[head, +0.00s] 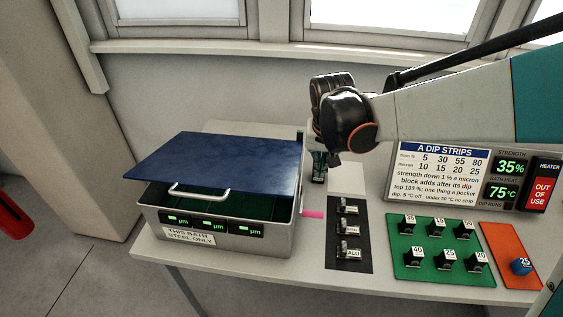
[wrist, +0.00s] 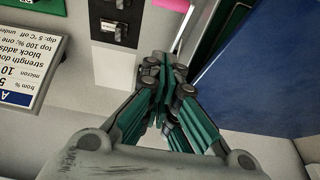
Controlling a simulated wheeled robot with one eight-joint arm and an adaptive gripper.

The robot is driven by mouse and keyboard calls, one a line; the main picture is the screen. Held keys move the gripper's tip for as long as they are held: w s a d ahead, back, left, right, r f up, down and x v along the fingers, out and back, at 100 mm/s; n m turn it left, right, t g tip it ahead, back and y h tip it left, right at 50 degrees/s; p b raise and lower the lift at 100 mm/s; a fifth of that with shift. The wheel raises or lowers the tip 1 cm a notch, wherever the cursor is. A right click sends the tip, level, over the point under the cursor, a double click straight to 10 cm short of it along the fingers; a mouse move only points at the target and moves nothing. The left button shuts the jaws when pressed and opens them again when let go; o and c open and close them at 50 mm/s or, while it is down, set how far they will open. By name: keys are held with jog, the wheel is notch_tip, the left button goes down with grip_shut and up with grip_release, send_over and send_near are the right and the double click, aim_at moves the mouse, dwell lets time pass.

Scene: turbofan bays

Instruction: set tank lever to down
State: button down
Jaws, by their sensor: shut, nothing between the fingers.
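The tank (head: 229,241) is a grey metal box with a dark green inside. Its pink lever (head: 313,214) sticks out from the right side, roughly level in the head view. In the wrist view the lever (wrist: 172,5) shows at the top edge, partly cut off. My gripper (head: 319,176) points down behind the lever, close to the tank's back right corner. In the wrist view my gripper (wrist: 166,62) has its fingertips together, with nothing seen between them. It is apart from the lever.
The tank's blue lid (head: 220,164) stands raised at a tilt, near my gripper. A green board with several numbered blocks (head: 447,249), an orange pad (head: 508,257) and a sign board (head: 440,172) are further right.

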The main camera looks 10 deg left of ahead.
jog(key=s+b+x, duration=0.3)
jog(key=b+x, duration=0.5)
jog(key=x, duration=0.5)
jog(key=shift+s+a+f+b, duration=0.15)
jog(key=shift+s+f+b, duration=0.05)
jog(key=shift+f+b, duration=0.2)
